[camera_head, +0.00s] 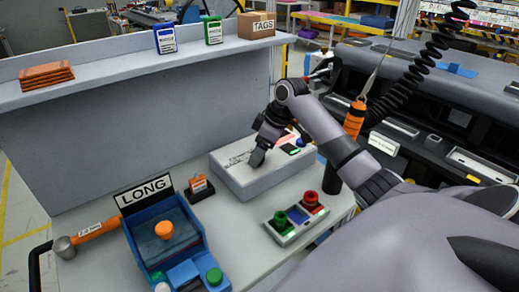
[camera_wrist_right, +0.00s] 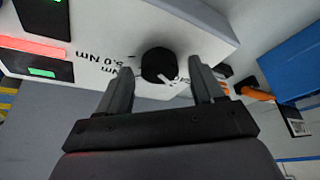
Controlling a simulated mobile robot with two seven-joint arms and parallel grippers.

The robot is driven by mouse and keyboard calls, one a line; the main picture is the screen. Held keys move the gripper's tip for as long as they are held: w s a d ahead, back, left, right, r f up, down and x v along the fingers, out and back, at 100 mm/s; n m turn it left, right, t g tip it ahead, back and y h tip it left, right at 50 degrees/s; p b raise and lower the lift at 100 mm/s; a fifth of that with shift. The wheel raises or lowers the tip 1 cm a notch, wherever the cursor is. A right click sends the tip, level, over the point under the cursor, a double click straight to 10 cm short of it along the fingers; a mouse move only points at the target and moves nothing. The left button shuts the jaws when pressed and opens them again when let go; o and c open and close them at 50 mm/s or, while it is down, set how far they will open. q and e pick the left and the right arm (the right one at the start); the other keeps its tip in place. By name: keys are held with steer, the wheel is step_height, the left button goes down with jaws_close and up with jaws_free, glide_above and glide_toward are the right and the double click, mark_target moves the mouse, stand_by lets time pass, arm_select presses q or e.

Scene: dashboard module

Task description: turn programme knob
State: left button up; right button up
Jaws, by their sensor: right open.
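The programme knob (camera_wrist_right: 158,64) is a round black knob with a white pointer mark, on the top of a white box (camera_head: 240,185). Torque labels such as "5.0 Nm" are printed around it; others are partly covered. In the right wrist view my right gripper (camera_wrist_right: 161,72) is open, with one fingertip on each side of the knob. I see gaps beside the knob, but cannot tell how deep the fingers reach. In the head view my right gripper (camera_head: 258,157) is over the box and hides the knob. My left gripper is not in view.
The box also carries a display with green and red areas (camera_head: 290,148). In front stands a panel with green and red buttons (camera_head: 297,218). A blue "LONG" fixture (camera_head: 165,240), an orange-handled hammer (camera_head: 95,230) and a hanging orange screwdriver (camera_head: 355,118) are nearby.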

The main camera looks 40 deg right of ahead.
steer(key=c, duration=1)
steer(key=shift+m, duration=0.3)
steer(key=m+h, duration=0.1)
steer(key=m, duration=0.2)
steer(key=shift+a, duration=0.15)
steer(key=shift+m+t+h, duration=0.3)
steer(key=shift+m+h, duration=0.7)
steer(key=shift+m, duration=1)
steer(key=o, duration=1)
